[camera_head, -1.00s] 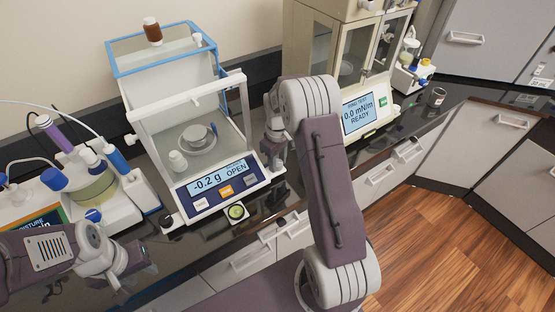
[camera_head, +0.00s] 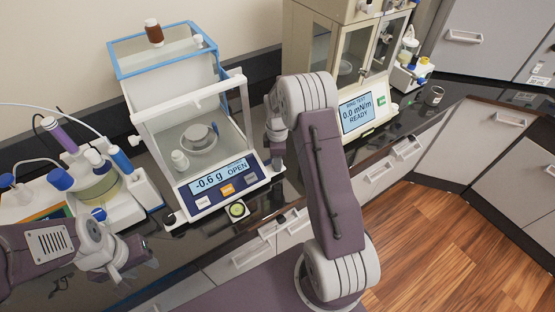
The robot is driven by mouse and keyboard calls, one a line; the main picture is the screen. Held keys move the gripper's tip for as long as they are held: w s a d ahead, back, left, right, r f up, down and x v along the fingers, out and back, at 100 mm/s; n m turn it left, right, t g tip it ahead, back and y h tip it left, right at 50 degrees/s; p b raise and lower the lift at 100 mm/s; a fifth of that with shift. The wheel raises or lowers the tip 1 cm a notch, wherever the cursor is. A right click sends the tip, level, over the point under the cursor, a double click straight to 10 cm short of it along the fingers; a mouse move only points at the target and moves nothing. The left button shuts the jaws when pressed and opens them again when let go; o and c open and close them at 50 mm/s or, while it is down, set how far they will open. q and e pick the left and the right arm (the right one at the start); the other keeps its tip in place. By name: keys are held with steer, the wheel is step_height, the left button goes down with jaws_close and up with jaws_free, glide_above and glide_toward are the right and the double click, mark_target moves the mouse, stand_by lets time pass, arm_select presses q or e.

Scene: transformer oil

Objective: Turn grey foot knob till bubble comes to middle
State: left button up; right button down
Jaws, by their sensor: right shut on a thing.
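The balance (camera_head: 212,201) stands on the dark bench with its draft shield open; its display reads -0.6 g OPEN. Its round green bubble level (camera_head: 237,209) sits at the front edge; the bubble is too small to place exactly. My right gripper (camera_head: 277,166) points down at the balance's front right corner, shut on the grey foot knob, which the gripper hides. A dark foot knob (camera_head: 168,218) shows at the front left corner. My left gripper (camera_head: 118,272) hangs low at the left, away from the balance; its jaw opening is unclear.
A titrator (camera_head: 130,205) with bottles stands left of the balance. A ring test instrument (camera_head: 358,112) reading 0.0 mN/m stands to the right, near my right arm. A small jar (camera_head: 433,96) stands farther right. A brown bottle (camera_head: 154,33) is on top of the shield.

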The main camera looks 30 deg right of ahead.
steer(key=shift+w+r+n, duration=0.1)
steer(key=shift+n, duration=0.2)
stand_by(0.4)
steer(key=c, duration=0.9)
jaws_free()
steer(key=shift+c, duration=0.2)
step_height(320, 180, up, 9)
steer(key=shift+b, duration=0.55)
